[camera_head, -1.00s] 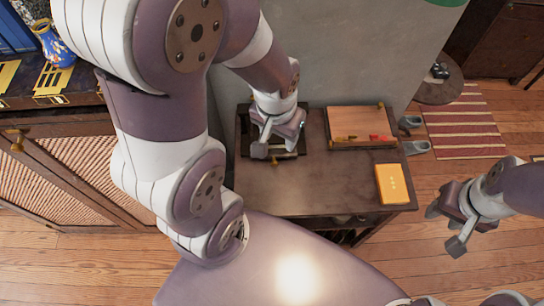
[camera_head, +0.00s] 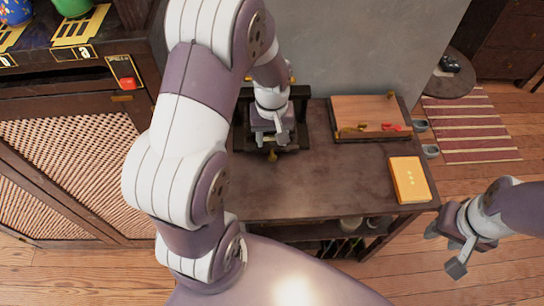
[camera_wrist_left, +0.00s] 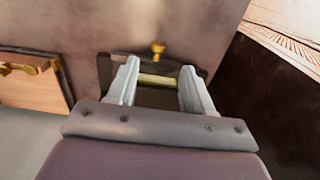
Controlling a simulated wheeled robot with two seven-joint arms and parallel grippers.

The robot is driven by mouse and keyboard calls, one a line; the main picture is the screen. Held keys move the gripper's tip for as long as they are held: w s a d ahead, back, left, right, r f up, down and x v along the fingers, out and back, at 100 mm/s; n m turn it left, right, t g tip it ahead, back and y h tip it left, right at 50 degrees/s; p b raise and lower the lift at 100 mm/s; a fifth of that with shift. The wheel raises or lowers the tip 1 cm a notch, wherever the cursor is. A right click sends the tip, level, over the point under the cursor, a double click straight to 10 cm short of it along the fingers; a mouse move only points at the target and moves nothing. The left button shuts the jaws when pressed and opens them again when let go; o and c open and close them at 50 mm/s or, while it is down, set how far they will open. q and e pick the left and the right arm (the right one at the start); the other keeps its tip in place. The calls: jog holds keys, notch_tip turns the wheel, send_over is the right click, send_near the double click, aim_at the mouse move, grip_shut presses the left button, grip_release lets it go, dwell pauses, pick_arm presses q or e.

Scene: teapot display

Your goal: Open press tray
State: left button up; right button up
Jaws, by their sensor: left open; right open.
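The dark press tray (camera_head: 240,138) sits at the back left of the brown table, with a brass knob (camera_head: 272,155) at its front. A dark upper part (camera_head: 301,95) stands raised at its back, partly hidden by my left arm. My left gripper (camera_head: 271,139) is open over the tray. In the left wrist view, a brass bar (camera_wrist_left: 157,80) shows between the open fingers of my left gripper (camera_wrist_left: 158,70); contact cannot be told. The brass knob (camera_wrist_left: 158,48) shows beyond it. My right gripper (camera_head: 452,255) is open and empty, right of the table.
A wooden board box (camera_head: 365,110) with brass and red pieces lies at the table's back right. A yellow book (camera_head: 409,180) lies at the right edge of the table (camera_head: 310,190). The table's front middle is clear. A dark cabinet (camera_head: 80,130) stands left.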

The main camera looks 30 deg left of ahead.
aim_at(272, 156)
pick_arm(q)
jog(key=f, duration=0.8)
jog(key=shift+w+f+b, duration=0.2)
jog(key=shift+f+b, duration=0.1)
grip_shut()
jog(key=shift+s, duration=0.1)
